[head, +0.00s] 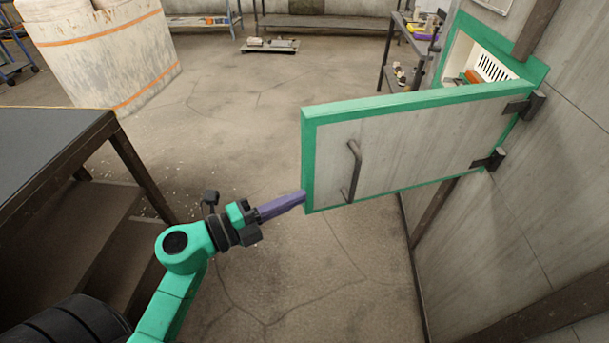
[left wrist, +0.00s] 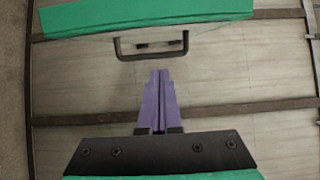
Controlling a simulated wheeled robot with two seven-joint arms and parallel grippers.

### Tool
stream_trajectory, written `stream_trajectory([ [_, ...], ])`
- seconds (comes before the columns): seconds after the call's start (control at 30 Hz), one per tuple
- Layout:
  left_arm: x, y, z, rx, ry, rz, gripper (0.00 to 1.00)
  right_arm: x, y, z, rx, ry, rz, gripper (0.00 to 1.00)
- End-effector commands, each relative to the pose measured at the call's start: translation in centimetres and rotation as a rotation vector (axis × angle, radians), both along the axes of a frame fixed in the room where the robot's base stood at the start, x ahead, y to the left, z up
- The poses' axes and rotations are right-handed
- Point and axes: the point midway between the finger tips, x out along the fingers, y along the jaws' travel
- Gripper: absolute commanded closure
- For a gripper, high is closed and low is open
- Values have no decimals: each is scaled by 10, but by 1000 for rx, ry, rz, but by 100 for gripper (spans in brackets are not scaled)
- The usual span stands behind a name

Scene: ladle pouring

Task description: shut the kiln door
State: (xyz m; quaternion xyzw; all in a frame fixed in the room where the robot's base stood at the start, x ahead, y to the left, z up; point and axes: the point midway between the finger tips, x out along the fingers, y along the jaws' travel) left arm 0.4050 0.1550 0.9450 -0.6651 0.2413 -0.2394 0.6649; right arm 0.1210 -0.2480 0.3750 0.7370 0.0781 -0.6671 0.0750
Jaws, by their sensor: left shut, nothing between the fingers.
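The kiln door (head: 405,145) is a grey panel with a green edge, hinged at its right side and standing wide open, out from the wall. Its dark bar handle (head: 352,171) is near the free left edge. The kiln opening (head: 462,58) shows a pale interior behind the door. My left gripper (head: 303,196) is shut and empty, its purple fingers at the lower left corner of the door; I cannot tell whether they touch it. In the left wrist view the shut fingers (left wrist: 159,75) point toward the door's handle (left wrist: 150,54) and green edge (left wrist: 145,14). My right gripper is not in view.
A dark-topped table (head: 45,145) with steps under it stands at the left. A large pale drum (head: 100,60) is behind it. A shelf (head: 405,50) with small items stands behind the door. The floor between is clear.

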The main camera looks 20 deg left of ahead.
Motion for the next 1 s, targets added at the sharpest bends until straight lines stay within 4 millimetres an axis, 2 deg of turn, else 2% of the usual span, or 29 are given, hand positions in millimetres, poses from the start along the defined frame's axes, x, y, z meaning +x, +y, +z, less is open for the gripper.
stream_trajectory([
  [0.03,9,-6,5,-4,-2,1,100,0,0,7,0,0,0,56],
  [0.2,38,-30,4,-5,-1,1,100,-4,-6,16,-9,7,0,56],
  [0.4,64,-11,1,-2,2,4,100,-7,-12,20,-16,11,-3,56],
  [1.0,73,-2,-2,-3,1,-11,100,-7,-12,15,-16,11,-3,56],
])
